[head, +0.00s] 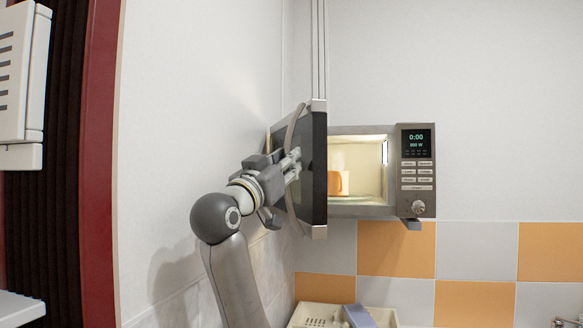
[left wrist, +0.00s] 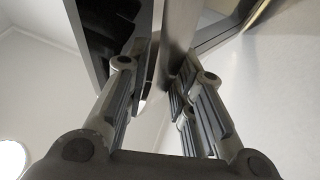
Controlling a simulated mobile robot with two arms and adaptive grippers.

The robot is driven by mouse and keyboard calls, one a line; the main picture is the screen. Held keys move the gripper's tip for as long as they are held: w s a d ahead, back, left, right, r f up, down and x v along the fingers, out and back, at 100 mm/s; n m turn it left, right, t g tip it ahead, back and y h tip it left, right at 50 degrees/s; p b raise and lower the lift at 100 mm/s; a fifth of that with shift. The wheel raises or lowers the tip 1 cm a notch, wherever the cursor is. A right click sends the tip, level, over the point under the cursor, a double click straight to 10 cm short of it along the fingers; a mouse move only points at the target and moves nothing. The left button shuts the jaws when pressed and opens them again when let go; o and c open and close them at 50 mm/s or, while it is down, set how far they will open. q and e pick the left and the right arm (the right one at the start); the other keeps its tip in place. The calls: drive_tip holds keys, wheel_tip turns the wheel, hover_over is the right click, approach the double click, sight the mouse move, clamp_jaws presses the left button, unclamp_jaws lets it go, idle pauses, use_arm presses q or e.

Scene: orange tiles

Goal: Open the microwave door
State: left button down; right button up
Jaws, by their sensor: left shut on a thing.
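The microwave (head: 380,213) is mounted on the back wall, its front facing me. Its door (head: 320,170) is swung wide open to the left and shows nearly edge-on. The curved door handle (head: 297,125) runs along the door's outer face. My left gripper (head: 291,165) reaches in from the left and is shut on the handle; in the left wrist view the handle (left wrist: 176,40) passes up between the fingers. The lit inside of the microwave shows an orange mug (head: 338,183). My right gripper is not in view.
A side wall (head: 190,110) stands close to my left arm and the open door. Below the microwave are orange and white tiles (head: 396,248) and a cream-coloured rack (head: 318,313) holding a bluish thing. A tap (head: 565,322) shows at the bottom right.

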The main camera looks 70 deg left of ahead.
use_arm(q)
drive_tip(key=shift+r, duration=0.1)
drive_tip(key=c, duration=1.3)
unclamp_jaws()
drive_tip(key=shift+o, duration=0.5)
drive_tip(key=v, duration=1.2)
drive_tip(key=shift+f, duration=0.25)
